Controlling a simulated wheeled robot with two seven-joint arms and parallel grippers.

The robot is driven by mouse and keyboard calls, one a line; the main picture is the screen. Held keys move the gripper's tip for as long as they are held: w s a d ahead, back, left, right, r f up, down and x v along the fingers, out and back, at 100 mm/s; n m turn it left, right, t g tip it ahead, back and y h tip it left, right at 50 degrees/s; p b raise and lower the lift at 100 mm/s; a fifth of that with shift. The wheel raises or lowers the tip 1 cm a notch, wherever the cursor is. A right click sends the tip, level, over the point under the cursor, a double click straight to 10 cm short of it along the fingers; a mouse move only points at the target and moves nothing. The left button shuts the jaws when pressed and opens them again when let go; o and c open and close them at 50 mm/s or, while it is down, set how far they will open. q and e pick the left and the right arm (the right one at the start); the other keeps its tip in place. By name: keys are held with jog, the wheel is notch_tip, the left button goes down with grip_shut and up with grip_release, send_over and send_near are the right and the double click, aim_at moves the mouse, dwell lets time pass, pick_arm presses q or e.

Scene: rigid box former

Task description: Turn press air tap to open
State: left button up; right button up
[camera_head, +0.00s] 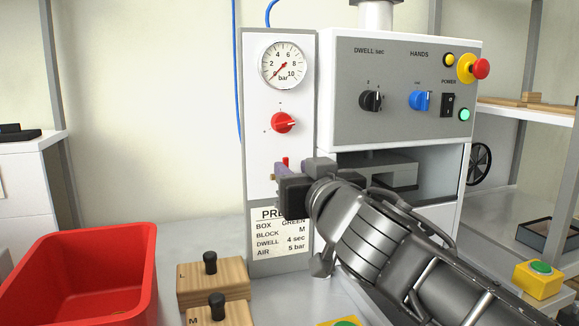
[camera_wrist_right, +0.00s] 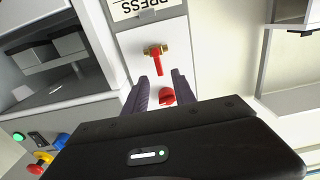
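The air tap has a red lever (camera_wrist_right: 158,64) on a brass body (camera_wrist_right: 153,49), on the white press panel. The lever stands across the body, pointing toward the red knob (camera_wrist_right: 167,97). In the head view only the lever's red tip (camera_head: 285,161) shows above my right gripper (camera_head: 282,176), which hides the rest. In the right wrist view my right gripper (camera_wrist_right: 160,77) has its two dark fingers apart. The lever's end lies near the gap between the fingertips; I cannot tell whether they touch it. My left gripper is in neither view.
Above the tap are the red knob (camera_head: 283,122) and a pressure gauge (camera_head: 283,65), its needle near the low end. The control box (camera_head: 400,90) juts out at right. A red bin (camera_head: 80,265) and wooden blocks (camera_head: 212,276) stand at lower left.

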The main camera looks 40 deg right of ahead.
aim_at(286, 162)
jog(key=shift+x, duration=1.8)
jog(key=shift+c, duration=0.2)
grip_shut()
